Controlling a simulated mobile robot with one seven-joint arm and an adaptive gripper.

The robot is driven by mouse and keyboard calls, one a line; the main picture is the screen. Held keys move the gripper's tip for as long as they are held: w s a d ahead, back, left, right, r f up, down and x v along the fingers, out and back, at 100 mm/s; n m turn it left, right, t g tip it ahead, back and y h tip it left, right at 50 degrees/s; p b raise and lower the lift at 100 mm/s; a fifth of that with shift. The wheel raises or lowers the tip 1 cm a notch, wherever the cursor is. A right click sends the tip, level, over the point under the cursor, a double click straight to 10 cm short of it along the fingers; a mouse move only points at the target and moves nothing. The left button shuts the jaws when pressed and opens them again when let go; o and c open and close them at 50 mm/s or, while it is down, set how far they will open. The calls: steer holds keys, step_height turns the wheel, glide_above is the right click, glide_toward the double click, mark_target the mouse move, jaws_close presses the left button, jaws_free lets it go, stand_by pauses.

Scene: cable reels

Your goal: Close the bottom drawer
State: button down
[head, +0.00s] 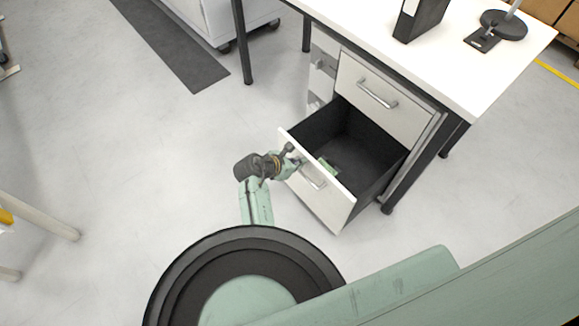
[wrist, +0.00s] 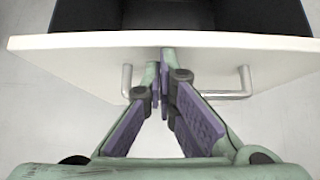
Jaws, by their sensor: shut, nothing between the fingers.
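The bottom drawer (head: 319,196) is pulled far out of the cabinet under the desk. Its front is white with a metal bar handle (head: 313,179), and its inside is dark. I cannot tell whether the fingertips touch the front.
The upper drawer (head: 380,100) is shut. The white desk (head: 465,75) stands above, with a black-and-white binder (head: 420,18) and a stand (head: 503,24) on it. A dark mat (head: 172,42) lies on the floor. The floor left of the drawer is clear.

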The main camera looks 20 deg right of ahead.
steer(key=w+d+b, duration=0.1)
steer(key=w+d, duration=0.4)
steer(key=d, duration=0.8)
steer(key=w+d+b, duration=0.2)
steer(key=w+d, duration=0.3)
steer(key=d, duration=0.9)
steer(key=shift+d+r, duration=0.15)
steer(key=shift+r, duration=0.05)
